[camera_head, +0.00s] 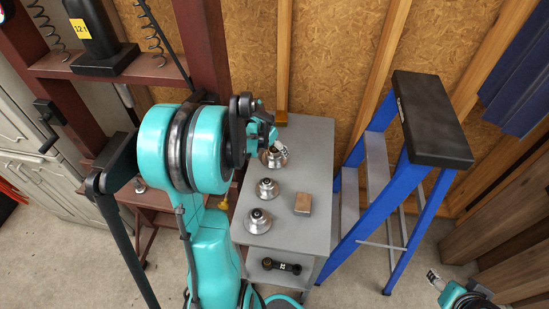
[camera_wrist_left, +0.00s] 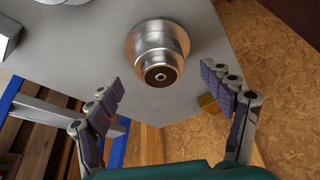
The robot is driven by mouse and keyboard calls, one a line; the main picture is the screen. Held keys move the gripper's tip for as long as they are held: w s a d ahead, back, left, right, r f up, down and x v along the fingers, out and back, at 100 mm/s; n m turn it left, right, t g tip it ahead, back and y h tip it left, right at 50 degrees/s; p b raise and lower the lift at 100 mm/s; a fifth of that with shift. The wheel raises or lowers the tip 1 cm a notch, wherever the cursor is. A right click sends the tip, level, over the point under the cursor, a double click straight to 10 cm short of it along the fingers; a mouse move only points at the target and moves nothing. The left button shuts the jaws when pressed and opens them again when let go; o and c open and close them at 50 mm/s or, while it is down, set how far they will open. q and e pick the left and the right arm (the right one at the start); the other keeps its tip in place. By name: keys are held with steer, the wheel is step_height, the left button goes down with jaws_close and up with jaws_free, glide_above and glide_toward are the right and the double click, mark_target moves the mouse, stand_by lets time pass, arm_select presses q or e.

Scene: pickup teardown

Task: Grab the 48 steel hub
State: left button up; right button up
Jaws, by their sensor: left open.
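Three silver steel hubs stand on the grey cart top in the head view: a far hub (camera_head: 275,158), a middle hub (camera_head: 267,188) and a near hub (camera_head: 258,221). I cannot read which one is marked 48. My left gripper (camera_head: 270,143) is at the far hub and partly covers it. In the left wrist view, my left gripper (camera_wrist_left: 160,82) has its fingers spread and empty. A stepped round hub (camera_wrist_left: 157,52) with a dark centre bore sits just beyond the fingertips, apart from them. My right gripper (camera_head: 434,280) shows small at the lower right, far from the cart.
A brown block (camera_head: 303,204) lies right of the hubs on the cart top (camera_head: 300,235). A blue stepladder (camera_head: 412,195) stands close on the right. A dark red press frame (camera_head: 205,50) stands at left; the wooden wall is behind.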

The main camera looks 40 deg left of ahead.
mark_target(274, 149)
arm_select(q)
steer(key=b+x, duration=0.1)
steer(key=x, duration=0.2)
steer(key=shift+w+f, duration=0.15)
steer(key=shift+w, duration=0.05)
steer(key=shift+s, duration=0.1)
jaws_close()
steer(key=shift+r, duration=0.3)
